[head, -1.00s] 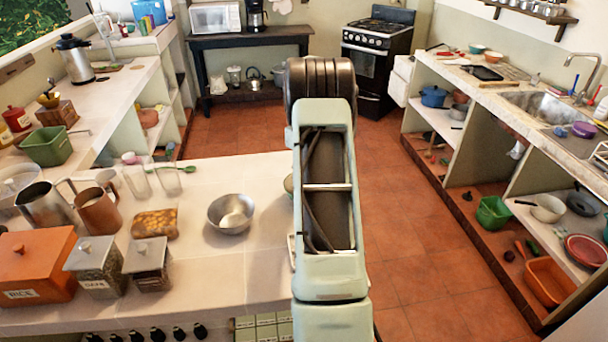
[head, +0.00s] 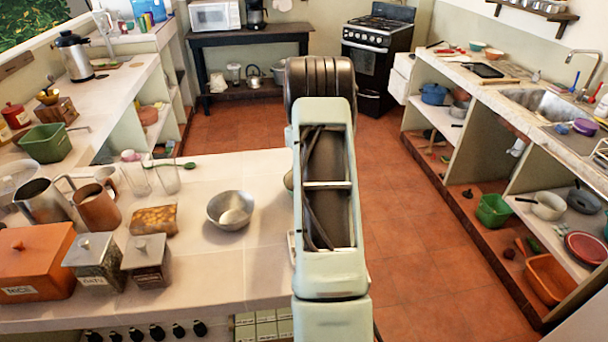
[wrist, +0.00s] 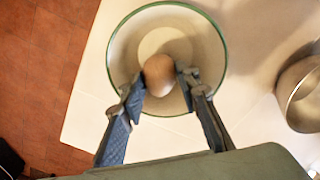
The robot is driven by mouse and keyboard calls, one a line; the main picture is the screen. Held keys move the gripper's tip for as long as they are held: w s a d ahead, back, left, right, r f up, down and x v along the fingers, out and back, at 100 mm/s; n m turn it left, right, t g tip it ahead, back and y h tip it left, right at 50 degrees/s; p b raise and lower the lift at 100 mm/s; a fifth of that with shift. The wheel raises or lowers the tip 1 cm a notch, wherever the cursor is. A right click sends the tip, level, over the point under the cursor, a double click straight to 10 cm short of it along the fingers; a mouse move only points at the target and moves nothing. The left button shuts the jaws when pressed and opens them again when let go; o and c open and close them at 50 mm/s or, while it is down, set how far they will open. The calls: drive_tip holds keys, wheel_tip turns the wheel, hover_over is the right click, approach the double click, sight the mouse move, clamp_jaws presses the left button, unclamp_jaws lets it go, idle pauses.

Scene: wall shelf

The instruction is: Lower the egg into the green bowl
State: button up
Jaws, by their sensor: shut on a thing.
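The brown egg (wrist: 159,74) is held between the two fingertips of my gripper (wrist: 160,84) in the wrist view. The bowl (wrist: 218,88) has a green rim and pale inside, and lies directly beneath the egg. The egg sits over the bowl's inside, a little toward the near side from its centre. I cannot tell how high the egg is or whether it touches the bowl. In the head view my arm hides the gripper, the egg and most of the bowl; only a sliver of the bowl (head: 288,182) shows left of the arm.
A metal bowl (head: 230,221) stands left of the green-rimmed bowl on the white counter (head: 215,265); it also shows in the wrist view (wrist: 298,92). Mugs, glasses, a food pack (head: 153,219) and canisters stand farther left. The counter's edge is close beside the green-rimmed bowl.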

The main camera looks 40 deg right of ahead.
idle(0.3)
drive_tip(key=o, duration=0.8)
drive_tip(key=shift+r, duration=0.1)
wheel_tip(320, 180, up, 12)
drive_tip(key=shift+f, duration=0.1)
